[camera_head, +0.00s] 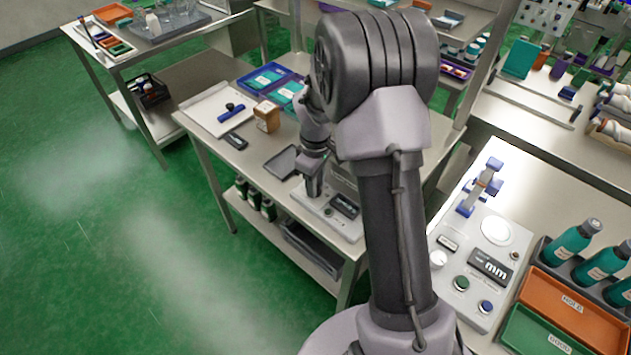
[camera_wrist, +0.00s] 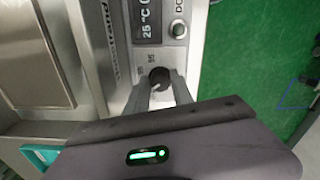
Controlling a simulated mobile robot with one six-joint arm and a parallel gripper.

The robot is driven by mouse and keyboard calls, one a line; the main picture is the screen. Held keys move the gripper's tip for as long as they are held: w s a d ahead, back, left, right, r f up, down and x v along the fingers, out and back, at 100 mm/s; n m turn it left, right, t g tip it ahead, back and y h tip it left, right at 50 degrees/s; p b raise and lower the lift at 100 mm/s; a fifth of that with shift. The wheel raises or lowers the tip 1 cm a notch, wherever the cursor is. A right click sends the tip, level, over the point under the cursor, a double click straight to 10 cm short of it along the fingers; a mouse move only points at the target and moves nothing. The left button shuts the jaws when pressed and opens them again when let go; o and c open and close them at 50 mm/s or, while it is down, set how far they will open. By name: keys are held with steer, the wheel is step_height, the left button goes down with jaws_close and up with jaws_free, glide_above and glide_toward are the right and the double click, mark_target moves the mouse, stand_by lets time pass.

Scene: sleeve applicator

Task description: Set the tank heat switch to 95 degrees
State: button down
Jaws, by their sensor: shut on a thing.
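The tank (camera_wrist: 38,62) shows its steel top at the left of the wrist view. Its light front panel carries a dark display (camera_wrist: 146,22) reading "25 °C", with small marks beside the black switch knob (camera_wrist: 158,73). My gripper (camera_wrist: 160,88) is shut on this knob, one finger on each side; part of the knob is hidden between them. In the head view my gripper (camera_head: 313,190) reaches down to the panel (camera_head: 326,218) at the table's front edge. The panel's display (camera_head: 344,206) is too small to read there, and my arm hides much of the tank.
A grey-green button (camera_wrist: 178,29) sits beside the display. On the same table are a dark flat tray (camera_head: 281,163), a wooden block (camera_head: 267,116) and a white tray (camera_head: 222,108). Another control panel (camera_head: 470,262) and teal bottles (camera_head: 570,244) stand at right. Green floor is clear at left.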

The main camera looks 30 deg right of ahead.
steer(key=m, duration=0.5)
steer(key=shift+m, duration=0.3)
steer(key=m, duration=0.5)
steer(key=shift+a, duration=0.1)
steer(key=m+b, duration=0.1)
steer(key=m, duration=0.4)
steer(key=shift+m, duration=0.4)
steer(key=shift+w+a+m+b, duration=0.1)
steer(key=shift+m+b, duration=0.5)
steer(key=shift+m, duration=1.6)
steer(key=c, duration=1.1)
jaws_free()
